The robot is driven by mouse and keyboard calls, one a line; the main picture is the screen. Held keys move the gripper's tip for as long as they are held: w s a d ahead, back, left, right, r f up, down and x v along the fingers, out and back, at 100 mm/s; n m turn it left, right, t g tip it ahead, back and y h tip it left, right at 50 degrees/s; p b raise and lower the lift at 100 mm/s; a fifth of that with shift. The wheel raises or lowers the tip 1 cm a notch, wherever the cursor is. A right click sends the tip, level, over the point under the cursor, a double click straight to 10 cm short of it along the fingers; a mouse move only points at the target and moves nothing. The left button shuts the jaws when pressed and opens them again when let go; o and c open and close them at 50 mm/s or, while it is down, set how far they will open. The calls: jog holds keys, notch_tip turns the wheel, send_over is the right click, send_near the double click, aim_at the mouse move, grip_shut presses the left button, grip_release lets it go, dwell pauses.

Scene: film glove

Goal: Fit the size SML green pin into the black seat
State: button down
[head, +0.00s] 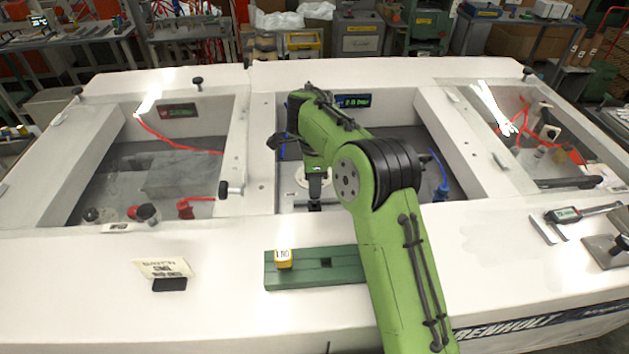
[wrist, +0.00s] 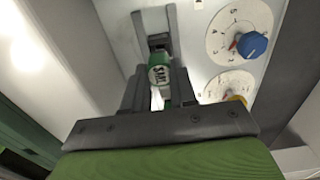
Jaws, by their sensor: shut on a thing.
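The green pin (wrist: 160,74), with a pale end face marked SML, is between the dark fingers of my gripper (wrist: 158,64) in the wrist view. My gripper is shut on it. A dark forked shape shows around and beyond the pin; I cannot tell how much of it is finger and how much is the black seat. In the head view my gripper (head: 315,190) reaches down into the middle bay of the white bench, and its lower end is partly hidden by the bay's front edge. I cannot make out the seat there.
A green block (head: 343,279) with a square hole and a yellow labelled piece (head: 283,259) lies on the bench front. Inside the bay, the wrist view shows a blue knob (wrist: 252,45) and a yellow knob (wrist: 237,99) on white dials. The bay's walls (head: 264,150) are close.

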jog(key=shift+f+b, duration=0.35)
jog(key=shift+f, duration=0.05)
jog(key=shift+f+b, duration=0.9)
jog(key=shift+f, duration=0.15)
jog(key=c, duration=0.8)
grip_release()
notch_tip(320, 180, up, 16)
jog(key=p, duration=0.6)
jog(key=shift+f, duration=0.15)
